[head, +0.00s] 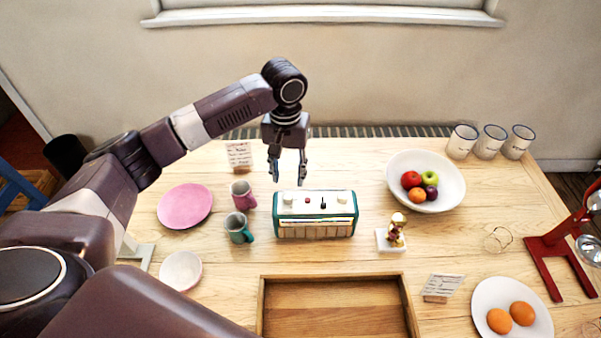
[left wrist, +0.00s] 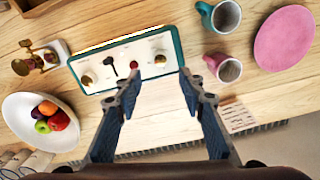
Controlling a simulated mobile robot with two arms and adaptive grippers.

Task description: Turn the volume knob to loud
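A green radio (head: 315,228) with a pale top panel stands in the middle of the wooden table. Its panel carries a left knob (head: 288,199), a red button (head: 307,201), a black lever (head: 323,205) and a right knob (head: 343,198). The left wrist view shows the panel turned around, with the left knob (left wrist: 160,60) and the right knob (left wrist: 87,80). I cannot read any labels or tell which knob is volume. My left gripper (head: 287,181) points down, open and empty, above and just behind the radio's left end. My right gripper is not in view.
A pink mug (head: 243,196) and a teal mug (head: 238,229) stand left of the radio. A small figurine (head: 396,232) stands on its right, with a fruit bowl (head: 450,190) beyond. A wooden tray (head: 335,307) lies in front. A card (head: 239,155) stands behind.

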